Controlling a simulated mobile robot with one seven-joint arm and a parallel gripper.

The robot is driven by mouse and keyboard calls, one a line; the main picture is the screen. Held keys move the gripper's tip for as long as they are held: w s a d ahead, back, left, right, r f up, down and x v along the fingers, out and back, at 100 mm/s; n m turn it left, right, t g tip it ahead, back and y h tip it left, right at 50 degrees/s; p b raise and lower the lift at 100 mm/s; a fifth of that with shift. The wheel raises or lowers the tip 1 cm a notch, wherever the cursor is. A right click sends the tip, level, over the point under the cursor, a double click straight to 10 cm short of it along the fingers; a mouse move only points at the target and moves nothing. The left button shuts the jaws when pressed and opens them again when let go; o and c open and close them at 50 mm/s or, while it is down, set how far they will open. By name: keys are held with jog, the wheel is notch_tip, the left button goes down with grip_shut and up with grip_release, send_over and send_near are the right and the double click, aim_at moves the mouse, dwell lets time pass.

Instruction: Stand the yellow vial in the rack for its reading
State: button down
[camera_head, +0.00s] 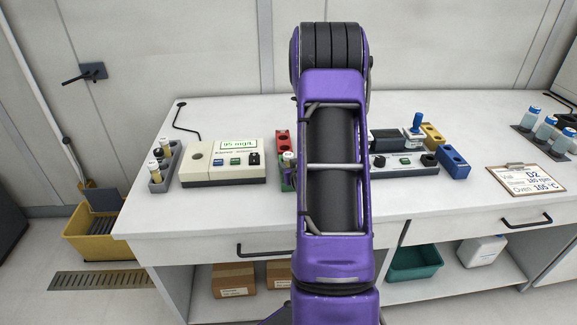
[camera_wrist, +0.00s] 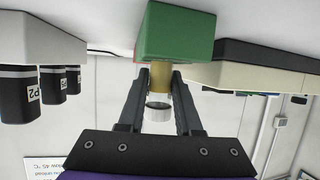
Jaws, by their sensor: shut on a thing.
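The yellow vial (camera_wrist: 160,76) has yellow-brown contents, a clear upper part and a pale cap. My gripper (camera_wrist: 157,88) is shut on it, one dark finger on each side. The wrist picture is upside down, and the vial's lower end meets a green rack block (camera_wrist: 175,35); I cannot tell how deep it sits. In the head view, the green block (camera_head: 287,183) shows as a sliver left of my purple arm, with a pale vial top (camera_head: 289,157) above it. My arm hides the gripper there.
A beige meter (camera_head: 225,172) reading 95 mg/L stands left of the green block. A red block (camera_head: 283,142) is behind; a blue block (camera_head: 455,162) and clipboard (camera_head: 525,179) are right.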

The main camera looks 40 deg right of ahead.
jog(key=shift+f, duration=0.2)
jog(key=c, duration=0.6)
grip_release()
jog(key=shift+r, duration=0.1)
jog(key=shift+r, duration=0.1)
jog(key=shift+r+p, duration=0.2)
jog(key=shift+p, duration=0.15)
jog(key=v, duration=1.2)
jog(key=shift+f, duration=0.2)
